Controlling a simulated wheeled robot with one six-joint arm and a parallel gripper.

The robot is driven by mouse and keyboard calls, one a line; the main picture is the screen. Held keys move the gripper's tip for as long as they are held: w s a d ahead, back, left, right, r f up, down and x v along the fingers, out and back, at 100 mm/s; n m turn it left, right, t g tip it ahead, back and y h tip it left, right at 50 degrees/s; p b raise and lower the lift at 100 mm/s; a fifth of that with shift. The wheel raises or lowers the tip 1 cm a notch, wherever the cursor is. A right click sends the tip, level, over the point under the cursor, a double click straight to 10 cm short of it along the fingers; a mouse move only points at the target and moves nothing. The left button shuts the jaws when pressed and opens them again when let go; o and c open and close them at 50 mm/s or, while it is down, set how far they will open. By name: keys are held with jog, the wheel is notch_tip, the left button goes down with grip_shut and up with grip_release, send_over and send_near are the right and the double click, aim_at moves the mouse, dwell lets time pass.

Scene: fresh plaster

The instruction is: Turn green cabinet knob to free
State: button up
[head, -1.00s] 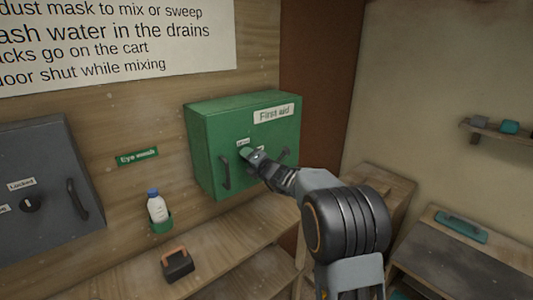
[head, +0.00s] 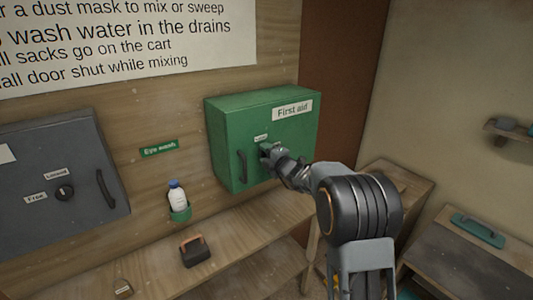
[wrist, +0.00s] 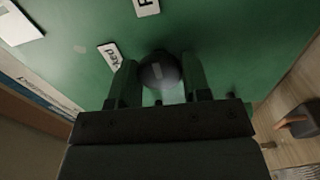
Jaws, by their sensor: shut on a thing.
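The green cabinet (head: 225,140), marked First aid, hangs on the wood wall in the head view. Its dark round knob (wrist: 160,72) shows in the wrist view between the two fingers, with a pale grey mark on its face. My gripper (head: 267,150) is at the cabinet front and shut on the knob; the fingers (wrist: 158,82) lie on both sides of it. A Locked label (wrist: 110,55) is up and left of the knob, and a label starting with F (wrist: 147,5) is above it. In the head view my gripper hides the knob.
A grey cabinet (head: 100,190) with its own knob (head: 65,193) is at the left. An eye wash bottle (head: 177,197) sits in a green holder. A wooden-handled block (head: 194,250) lies on the bench (head: 240,225) below. A teal float (head: 478,230) lies at the right.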

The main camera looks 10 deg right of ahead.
dwell(0.3)
jog(key=o, duration=1.3)
jog(key=b+v, duration=0.4)
jog(key=v, duration=0.9)
jog(key=shift+s+d, duration=0.15)
jog(key=shift+s, duration=0.2)
